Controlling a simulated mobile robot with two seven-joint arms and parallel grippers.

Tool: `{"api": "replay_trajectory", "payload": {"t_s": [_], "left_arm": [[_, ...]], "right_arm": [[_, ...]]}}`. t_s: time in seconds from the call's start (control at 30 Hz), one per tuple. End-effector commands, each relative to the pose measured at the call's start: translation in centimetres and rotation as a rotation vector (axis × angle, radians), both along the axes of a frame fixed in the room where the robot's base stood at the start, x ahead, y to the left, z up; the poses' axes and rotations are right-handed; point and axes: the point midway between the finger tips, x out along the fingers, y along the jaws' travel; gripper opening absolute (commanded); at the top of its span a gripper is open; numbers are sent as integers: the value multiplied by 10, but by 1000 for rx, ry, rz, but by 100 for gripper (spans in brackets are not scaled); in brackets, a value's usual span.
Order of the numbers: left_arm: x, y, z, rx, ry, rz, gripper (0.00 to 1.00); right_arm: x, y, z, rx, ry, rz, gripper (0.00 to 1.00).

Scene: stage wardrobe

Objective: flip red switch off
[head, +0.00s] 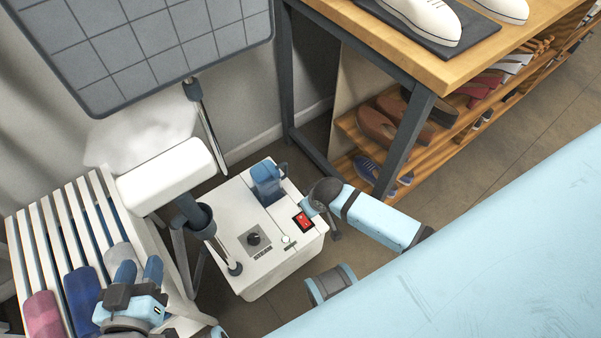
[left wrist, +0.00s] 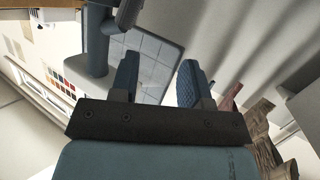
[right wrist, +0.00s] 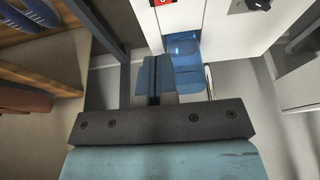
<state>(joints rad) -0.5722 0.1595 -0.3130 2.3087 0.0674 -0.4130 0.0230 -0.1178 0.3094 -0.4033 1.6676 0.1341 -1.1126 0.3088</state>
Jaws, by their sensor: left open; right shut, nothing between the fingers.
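The red switch (head: 303,221) sits at the right edge of the top of a white floor unit (head: 225,205). Its rocker position is too small to read. In the right wrist view the red switch (right wrist: 164,3) is cut by the top edge. My right gripper (right wrist: 152,65) is shut and empty, apart from the switch, with the unit's blue tank (right wrist: 184,55) just beyond its fingers. In the head view my right arm ends close beside the switch, but its fingertips cannot be made out. My left gripper (head: 139,268) is open and empty above the slatted bench; its fingers also show in the left wrist view (left wrist: 158,78).
A slatted bench (head: 65,220) with rolled cloths stands left. A wooden table (head: 440,75) with a metal leg and shoe shelves stands right.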

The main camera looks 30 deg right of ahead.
Motion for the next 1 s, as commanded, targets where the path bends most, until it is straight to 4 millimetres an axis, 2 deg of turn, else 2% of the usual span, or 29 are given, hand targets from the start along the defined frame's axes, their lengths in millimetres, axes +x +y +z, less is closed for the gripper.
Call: {"api": "replay_trajectory", "payload": {"t_s": [0.17, 0.33, 0.47, 0.77, 0.9, 1.0], "left_arm": [[0, 0, 0, 0, -1, 0, 43], [3, -4, 7, -25, -45, -7, 43], [7, -13, 24, -77, -129, -23, 43], [6, -31, 77, -235, -370, -77, 43], [6, -35, 75, -250, -373, -93, 43], [7, -35, 66, -239, -343, -99, 43]], "right_arm": [[0, 0, 0, 0, -1, 0, 0], [4, 1, -15, 1, 0, 0, 0], [12, 2, -38, 0, 0, -1, 0], [34, 5, -99, 1, -1, 0, 0], [35, 5, -120, 0, 0, 0, 0], [37, 6, -129, 1, -2, 0, 0]]}}
